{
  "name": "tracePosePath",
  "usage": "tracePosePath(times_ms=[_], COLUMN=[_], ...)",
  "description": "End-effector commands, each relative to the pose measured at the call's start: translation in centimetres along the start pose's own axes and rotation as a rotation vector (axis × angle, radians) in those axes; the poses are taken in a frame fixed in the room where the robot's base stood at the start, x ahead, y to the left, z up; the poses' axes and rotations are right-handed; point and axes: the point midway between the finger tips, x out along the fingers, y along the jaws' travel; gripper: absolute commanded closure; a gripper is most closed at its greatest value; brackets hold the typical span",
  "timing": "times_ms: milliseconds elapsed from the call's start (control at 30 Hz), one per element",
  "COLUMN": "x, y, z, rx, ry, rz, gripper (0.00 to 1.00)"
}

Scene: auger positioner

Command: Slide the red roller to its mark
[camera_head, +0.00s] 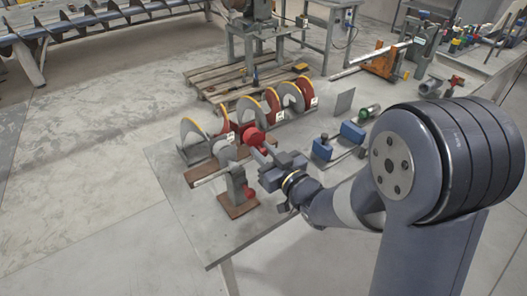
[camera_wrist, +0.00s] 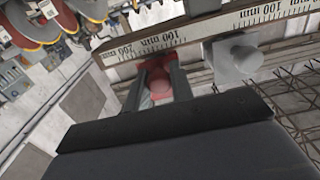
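The red roller (camera_head: 253,137) sits by the rail (camera_head: 218,172) of a small stand on the table in the head view. In the wrist view, the red roller (camera_wrist: 160,84) shows just below the rail's scale (camera_wrist: 190,34), near the 200 mm print. My gripper (camera_head: 262,152) reaches in from the right at the roller. In the wrist view, the two fingers of my gripper (camera_wrist: 159,90) stand close on either side of the red part, with a narrow gap that it fills; they look shut on it. Which mark is meant cannot be told.
A grey knob or peg (camera_wrist: 237,56) sticks out below the scale, right of my fingers. Auger pieces (camera_head: 292,98) stand behind, and blue blocks (camera_head: 322,148) lie to the right. The table's front left is clear.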

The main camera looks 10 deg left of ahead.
Motion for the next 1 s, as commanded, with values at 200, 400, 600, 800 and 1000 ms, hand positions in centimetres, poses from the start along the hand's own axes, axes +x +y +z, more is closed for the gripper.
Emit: tracePosePath(times_ms=[200, 400, 600, 800, 1000], x=[0.0, 0.0, 0.0, 0.0, 0.0], y=[0.0, 0.0, 0.1, 1.4, 1.5], z=[0.0, 0.0, 0.1, 0.3, 0.0], rx=[0.000, 0.000, 0.000, -0.002, 0.000], ry=[0.000, 0.000, 0.001, 0.001, 0.000], rz=[0.000, 0.000, 0.001, 0.002, 0.001], gripper=[0.96, 1.00, 1.00, 1.00, 1.00])
